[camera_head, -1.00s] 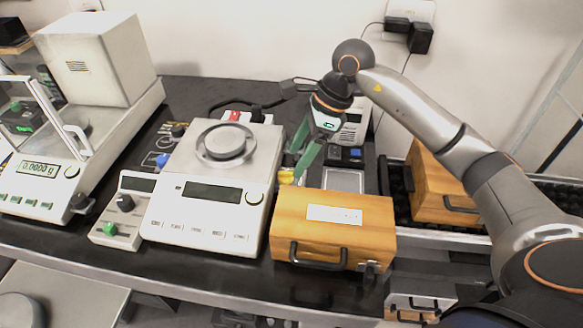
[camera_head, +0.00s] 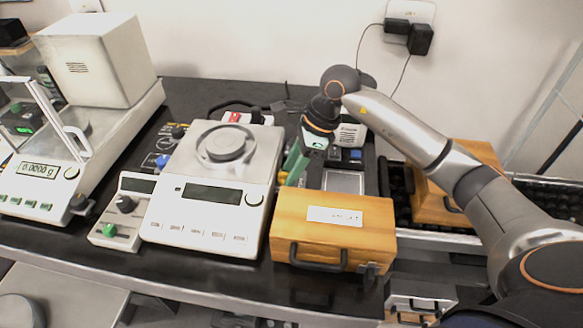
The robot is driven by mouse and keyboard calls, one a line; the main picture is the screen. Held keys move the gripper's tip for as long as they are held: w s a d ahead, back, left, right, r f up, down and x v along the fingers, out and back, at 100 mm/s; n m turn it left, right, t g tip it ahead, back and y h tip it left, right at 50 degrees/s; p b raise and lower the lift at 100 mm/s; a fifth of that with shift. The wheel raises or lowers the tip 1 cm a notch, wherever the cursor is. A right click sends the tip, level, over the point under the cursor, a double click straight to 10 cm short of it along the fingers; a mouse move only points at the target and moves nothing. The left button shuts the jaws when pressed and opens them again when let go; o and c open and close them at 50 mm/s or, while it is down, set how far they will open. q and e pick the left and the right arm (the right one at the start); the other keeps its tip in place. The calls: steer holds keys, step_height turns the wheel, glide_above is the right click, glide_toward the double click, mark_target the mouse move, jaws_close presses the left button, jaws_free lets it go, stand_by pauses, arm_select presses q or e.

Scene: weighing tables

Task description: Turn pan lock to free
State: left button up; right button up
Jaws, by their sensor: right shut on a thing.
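The balance (camera_head: 200,194) with a round pan (camera_head: 226,146) stands in the middle of the table. Its front display is dark. My right gripper (camera_head: 290,177) points down at the balance's right side, just behind the wooden case. Its green fingers are shut on the pan lock, the small yellow part that showed there earlier. The lock is now almost wholly hidden by the fingers and the case, so I cannot tell its exact turn. My left gripper is out of view.
The wooden case (camera_head: 333,232) with a black handle stands close to the right of the balance and in front of my fingers. A control box (camera_head: 124,210) with a green knob stands left. An enclosed balance (camera_head: 45,185) reads 0.0000 g.

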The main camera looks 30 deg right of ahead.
jaws_close()
steer(key=shift+s+m+t+h, duration=0.1)
steer(key=shift+m+t+h, duration=0.35)
steer(key=shift+m, duration=1.05)
steer(key=o, duration=0.7)
jaws_free()
steer(key=shift+c, duration=0.2)
steer(key=shift+r, duration=0.1)
